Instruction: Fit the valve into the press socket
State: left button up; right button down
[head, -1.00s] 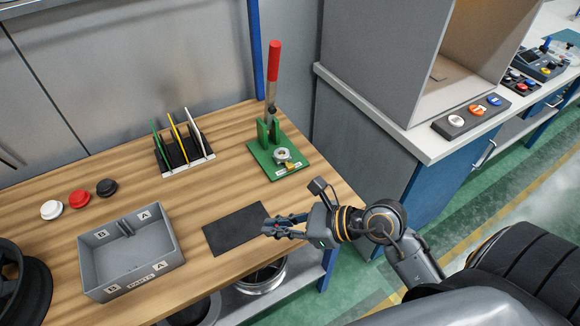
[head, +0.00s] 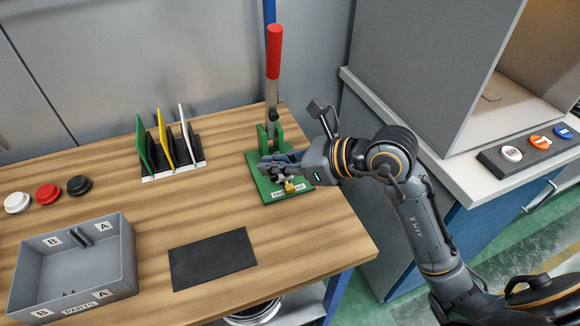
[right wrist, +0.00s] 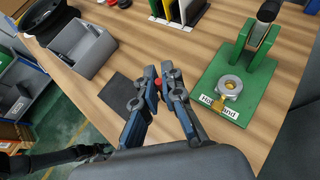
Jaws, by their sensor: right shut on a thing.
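The green hand press (head: 256,188) stands at the back right of the table, its red-handled lever (head: 274,60) upright. In the right wrist view its metal ring-shaped socket (right wrist: 230,87) sits on the green base with a brass piece beside it. My right gripper (head: 266,165) is in front of the press in the head view and hides most of the socket. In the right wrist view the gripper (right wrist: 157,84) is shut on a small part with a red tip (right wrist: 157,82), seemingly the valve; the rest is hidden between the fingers. My left gripper is not in view.
A black mat (head: 212,259) lies bare at the table front. A grey parts bin (head: 118,280) is at left, with white, red and black caps behind it. A rack (head: 172,172) holds coloured plates. A grey cabinet (head: 430,100) stands to the right.

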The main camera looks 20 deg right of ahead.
jog(key=w+d+f, duration=0.1)
jog(key=w+f, duration=0.1)
jog(key=w, duration=0.1)
jog(key=w+d+f+p, duration=0.1)
jog(key=w+d+f, duration=0.1)
jog(key=w+f, duration=0.1)
jog(key=w+d+f, duration=0.1)
jog(key=w+f, duration=0.2)
jog(key=w, duration=0.1)
jog(key=shift+w+d+p, duration=0.25)
jog(key=shift+d+p, duration=0.05)
jog(key=shift+w+d+f, duration=0.15)
jog(key=shift+w+f, duration=0.25)
jog(key=f, duration=0.1)
jog(key=f+p, duration=0.1)
jog(key=f, duration=0.1)
jog(key=shift+w+d, duration=0.1)
jog(key=shift+w, duration=0.1)
jog(key=shift+f, duration=0.25)
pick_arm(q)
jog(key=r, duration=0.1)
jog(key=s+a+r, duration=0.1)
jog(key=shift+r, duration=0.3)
pick_arm(e)
jog(key=shift+f, duration=0.1)
